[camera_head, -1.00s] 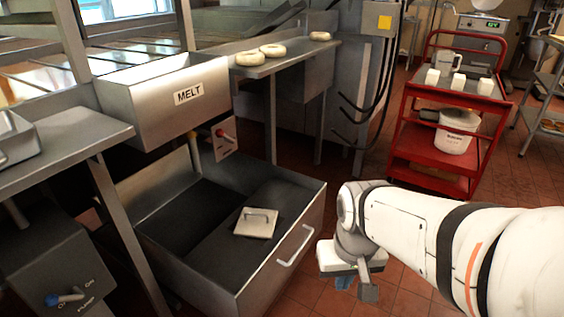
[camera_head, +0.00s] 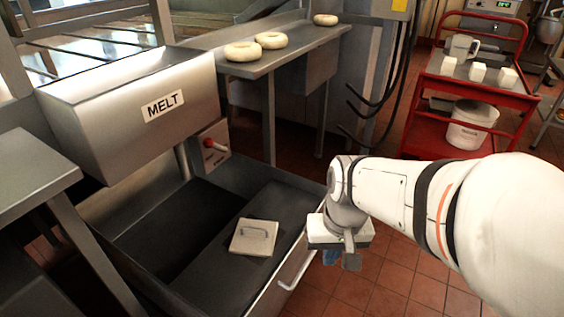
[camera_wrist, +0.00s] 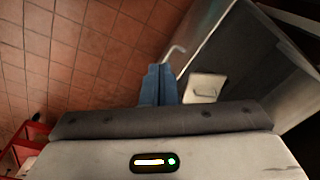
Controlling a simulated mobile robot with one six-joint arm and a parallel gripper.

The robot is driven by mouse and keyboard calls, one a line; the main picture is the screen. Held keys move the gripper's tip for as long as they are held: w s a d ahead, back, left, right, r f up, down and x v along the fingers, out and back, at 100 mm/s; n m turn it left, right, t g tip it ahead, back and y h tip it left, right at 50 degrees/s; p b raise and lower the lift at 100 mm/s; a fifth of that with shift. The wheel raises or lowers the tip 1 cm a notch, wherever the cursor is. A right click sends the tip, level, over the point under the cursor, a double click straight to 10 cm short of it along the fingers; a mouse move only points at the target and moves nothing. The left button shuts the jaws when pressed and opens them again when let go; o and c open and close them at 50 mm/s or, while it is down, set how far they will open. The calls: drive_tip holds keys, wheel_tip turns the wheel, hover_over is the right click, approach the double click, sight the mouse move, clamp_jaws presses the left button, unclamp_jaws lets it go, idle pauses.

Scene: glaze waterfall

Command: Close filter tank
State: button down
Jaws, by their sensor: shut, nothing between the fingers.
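The filter tank (camera_head: 139,286) is a grey metal drawer, pulled out below the MELT box and open at the top. A pale square plate with a small handle (camera_head: 254,238) lies inside the tank. My gripper (camera_head: 331,256) hangs just right of the tank's front, apart from the handle.
The MELT box (camera_head: 140,105) stands above the tank's back. A shelf (camera_head: 285,48) with several doughnuts is behind. A red cart (camera_head: 470,100) stands at the back right. Tiled floor (camera_head: 385,275) is clear in front of the tank. A metal table (camera_head: 35,175) is at left.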

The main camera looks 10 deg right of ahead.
drive_tip(key=w+a+f+m+g+y+p, duration=0.1)
drive_tip(key=w+a+f+m+y, duration=0.1)
drive_tip(key=w+f+m+y, duration=0.25)
drive_tip(key=m+t+y+p, duration=0.3)
drive_tip(key=m+t, duration=0.3)
drive_tip(key=m, duration=1.4)
approach(295, 250)
drive_tip(key=shift+h, duration=0.25)
drive_tip(key=b+x, duration=0.2)
drive_tip(key=x, duration=0.1)
drive_tip(key=b+x, duration=0.1)
drive_tip(key=shift+s+a+f+b, duration=0.25)
drive_tip(key=shift+f+b, duration=0.1)
drive_tip(key=shift+b, duration=0.05)
drive_tip(key=shift+w+a+r, duration=0.1)
drive_tip(key=shift+w+a, duration=0.4)
drive_tip(key=shift+a, duration=0.1)
